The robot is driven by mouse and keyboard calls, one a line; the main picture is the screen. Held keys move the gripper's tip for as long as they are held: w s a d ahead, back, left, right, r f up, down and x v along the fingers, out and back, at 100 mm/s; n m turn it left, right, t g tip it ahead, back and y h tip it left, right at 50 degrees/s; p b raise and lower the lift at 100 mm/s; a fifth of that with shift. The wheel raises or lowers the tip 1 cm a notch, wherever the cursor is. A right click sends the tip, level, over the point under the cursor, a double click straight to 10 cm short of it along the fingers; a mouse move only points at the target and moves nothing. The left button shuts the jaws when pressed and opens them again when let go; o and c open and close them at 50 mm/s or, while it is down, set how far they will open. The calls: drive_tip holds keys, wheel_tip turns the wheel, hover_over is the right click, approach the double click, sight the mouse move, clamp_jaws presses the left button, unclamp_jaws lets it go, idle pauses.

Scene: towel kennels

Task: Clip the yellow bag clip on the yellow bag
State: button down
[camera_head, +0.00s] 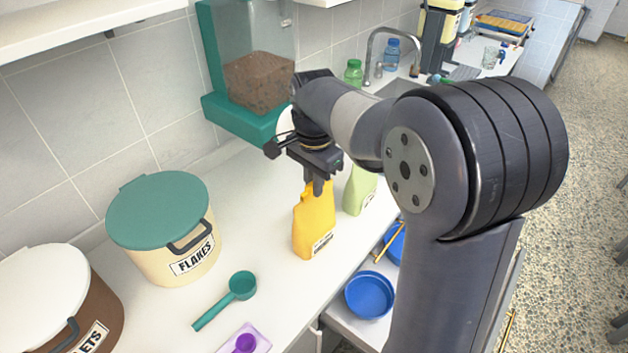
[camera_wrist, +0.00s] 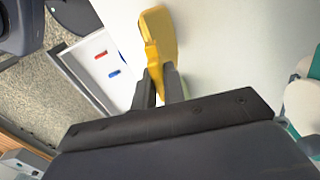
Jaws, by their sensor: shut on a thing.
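The yellow bag (camera_head: 314,222) stands upright on the white counter, a dark-lettered label low on its front. My gripper (camera_head: 318,186) is over it, pointing down, with its fingertips at the bag's top edge. In the wrist view the bag (camera_wrist: 160,28) lies just beyond my gripper (camera_wrist: 161,84). A narrow yellow piece, which looks like the yellow bag clip (camera_wrist: 153,66), is between the two fingers and meets the bag. Clip and bag share a colour, so I cannot tell whether its jaws are around the bag's edge.
A pale green bag (camera_head: 359,190) stands close behind the yellow one. The FLAKES tub (camera_head: 157,212), a green scoop (camera_head: 240,286) and a teal dispenser (camera_head: 245,122) are on the counter. Blue bowls (camera_head: 369,296) are lower right. Small red (camera_wrist: 100,55) and blue (camera_wrist: 114,74) pieces lie on a white surface.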

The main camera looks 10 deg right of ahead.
drive_tip(key=shift+f, duration=0.5)
idle(1.5)
drive_tip(key=c, duration=0.9)
unclamp_jaws()
drive_tip(key=shift+r, duration=0.15)
drive_tip(key=shift+r+p, duration=2.25)
drive_tip(key=shift+r, duration=0.1)
